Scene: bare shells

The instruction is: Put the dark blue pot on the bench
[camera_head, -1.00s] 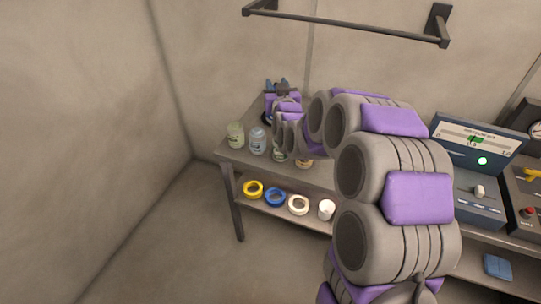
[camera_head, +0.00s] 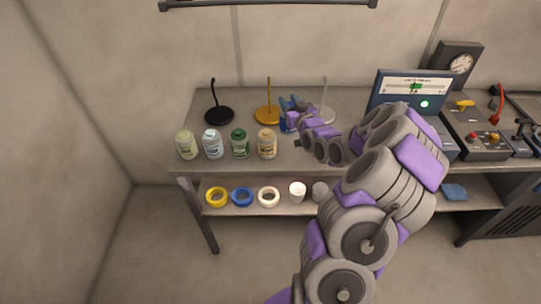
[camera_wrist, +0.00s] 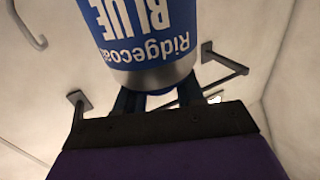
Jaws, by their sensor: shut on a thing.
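The dark blue pot (camera_wrist: 140,30) fills the top of the wrist view. Its label reads "Ridgecoat BLUE" and appears upside down. My gripper (camera_wrist: 155,98) is shut on it, with dark fingers at the pot's grey end. In the head view, my gripper (camera_head: 290,106) is over the back of the bench (camera_head: 215,166), between the orange stand and the white stand. The pot shows there only as a small blue patch (camera_head: 285,123), partly hidden by my gripper. I cannot tell whether it touches the bench top.
Several pots, including a green one (camera_head: 239,144), line the bench's front left. Behind are a black stand (camera_head: 219,115), an orange stand (camera_head: 267,115) and a white stand (camera_head: 324,114). Instruments (camera_head: 470,130) fill the right.

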